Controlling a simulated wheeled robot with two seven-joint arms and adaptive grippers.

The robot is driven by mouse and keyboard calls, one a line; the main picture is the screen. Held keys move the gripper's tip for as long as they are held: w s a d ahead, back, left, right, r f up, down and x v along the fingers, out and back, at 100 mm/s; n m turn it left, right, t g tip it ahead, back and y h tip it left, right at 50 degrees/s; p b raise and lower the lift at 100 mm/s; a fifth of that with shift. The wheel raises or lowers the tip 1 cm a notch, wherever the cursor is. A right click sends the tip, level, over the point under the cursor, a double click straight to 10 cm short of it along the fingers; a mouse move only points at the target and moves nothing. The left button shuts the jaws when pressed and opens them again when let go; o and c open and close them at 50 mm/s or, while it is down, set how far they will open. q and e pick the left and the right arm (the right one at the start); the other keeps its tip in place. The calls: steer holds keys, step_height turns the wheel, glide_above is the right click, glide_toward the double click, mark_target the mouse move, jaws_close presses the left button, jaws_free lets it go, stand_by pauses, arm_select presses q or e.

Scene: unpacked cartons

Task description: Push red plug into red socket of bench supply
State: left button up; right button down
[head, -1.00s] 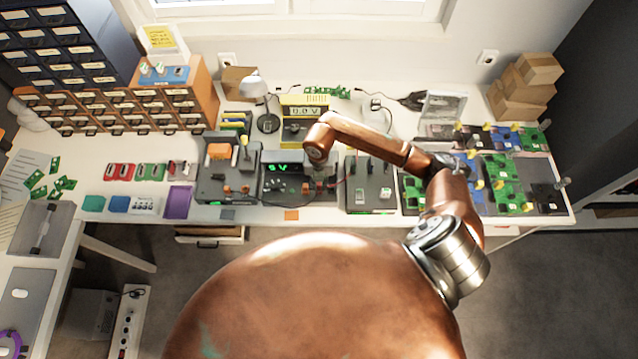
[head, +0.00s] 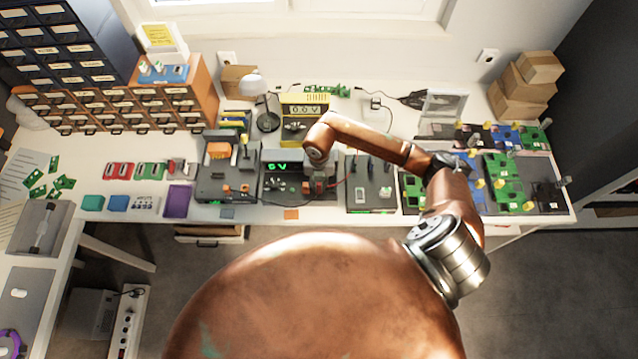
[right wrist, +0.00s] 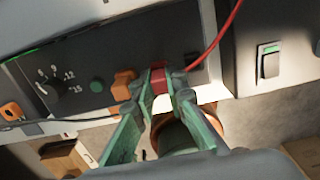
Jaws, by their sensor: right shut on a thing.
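The bench supply (head: 283,166) stands mid-bench with a lit green 6V display. In the right wrist view its dark front panel (right wrist: 77,62) shows a dial with numbers and a round green button. My right gripper (right wrist: 160,90) has its green fingers shut on the red plug (right wrist: 158,80), right at the panel face. A red cable (right wrist: 217,48) runs up and to the right beside it. The red socket is hidden behind the plug and fingers, so I cannot tell how deep the plug sits. In the head view my right gripper (head: 320,172) is small and partly hidden. My left gripper is out of view.
An orange piece (right wrist: 123,85) sits on the panel just left of the fingers, and a dark cable runs lower left. A grey unit with a rocker switch (right wrist: 269,61) stands right. A yellow meter (head: 304,110) is behind the supply. Circuit boards (head: 503,171) crowd the bench's right.

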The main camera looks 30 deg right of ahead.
mark_target(319, 184)
steer(key=shift+f, duration=0.3)
stand_by(0.7)
steer(key=c, duration=1.8)
jaws_free()
steer(key=shift+c, duration=0.2)
step_height(319, 184, up, 12)
